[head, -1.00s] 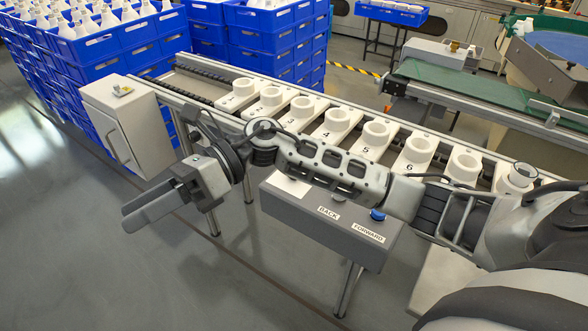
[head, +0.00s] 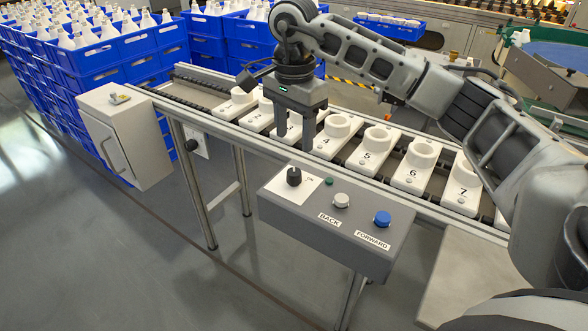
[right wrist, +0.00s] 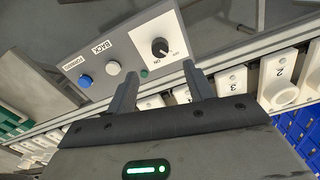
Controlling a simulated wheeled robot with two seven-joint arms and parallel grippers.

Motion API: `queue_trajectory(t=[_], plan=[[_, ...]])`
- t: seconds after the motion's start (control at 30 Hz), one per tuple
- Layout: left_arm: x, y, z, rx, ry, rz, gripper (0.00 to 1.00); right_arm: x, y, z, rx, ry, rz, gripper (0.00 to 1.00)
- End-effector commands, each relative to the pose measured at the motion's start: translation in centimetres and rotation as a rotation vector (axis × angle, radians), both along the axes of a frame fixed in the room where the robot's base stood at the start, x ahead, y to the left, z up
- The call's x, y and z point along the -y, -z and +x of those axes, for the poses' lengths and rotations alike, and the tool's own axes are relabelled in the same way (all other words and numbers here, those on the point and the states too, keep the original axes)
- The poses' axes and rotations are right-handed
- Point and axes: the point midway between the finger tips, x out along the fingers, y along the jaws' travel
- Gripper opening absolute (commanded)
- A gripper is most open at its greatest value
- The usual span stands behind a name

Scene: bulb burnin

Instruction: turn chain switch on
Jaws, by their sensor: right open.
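The black rotary knob (head: 294,176) sits on a white plate on the grey control box (head: 350,232). It also shows in the right wrist view (right wrist: 160,47), with small lettering beside it that seems to read ON and OFF. I cannot tell surely which mark its white pointer faces. My right gripper (head: 294,138) is open and empty, fingers down, over the conveyor just behind the box. In the right wrist view the knob lies beyond and between the fingertips (right wrist: 160,72), apart from them. My left gripper is not in view.
A green button, a white BACK button (head: 341,200) and a blue FORWARD button (head: 382,218) sit right of the knob. Numbered white holders (head: 413,178) line the conveyor. Floor before the box is clear.

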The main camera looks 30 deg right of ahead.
Motion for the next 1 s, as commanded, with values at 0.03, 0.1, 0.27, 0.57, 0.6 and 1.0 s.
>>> queue_trajectory(t=[0.03, 0.1, 0.27, 0.57, 0.6, 1.0], plan=[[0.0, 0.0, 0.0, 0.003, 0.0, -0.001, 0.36, 0.0, 1.4, -0.1, -0.004, 0.0, -0.001, 0.52], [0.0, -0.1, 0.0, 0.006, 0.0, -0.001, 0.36, 0.0, 2.9, -0.1, -0.004, 0.0, 0.001, 0.52], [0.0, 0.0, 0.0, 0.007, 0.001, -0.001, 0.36, 0.0, 6.0, -0.1, -0.003, 0.0, 0.001, 0.52], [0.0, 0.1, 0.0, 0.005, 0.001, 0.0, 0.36, 0.0, 9.0, 0.0, 0.001, 0.0, 0.002, 0.52], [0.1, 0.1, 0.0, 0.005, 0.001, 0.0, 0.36, 0.0, 9.1, 0.0, 0.001, 0.0, 0.001, 0.52], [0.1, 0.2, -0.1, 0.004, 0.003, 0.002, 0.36, -0.1, 9.1, 0.0, 0.001, 0.0, 0.002, 0.16]])
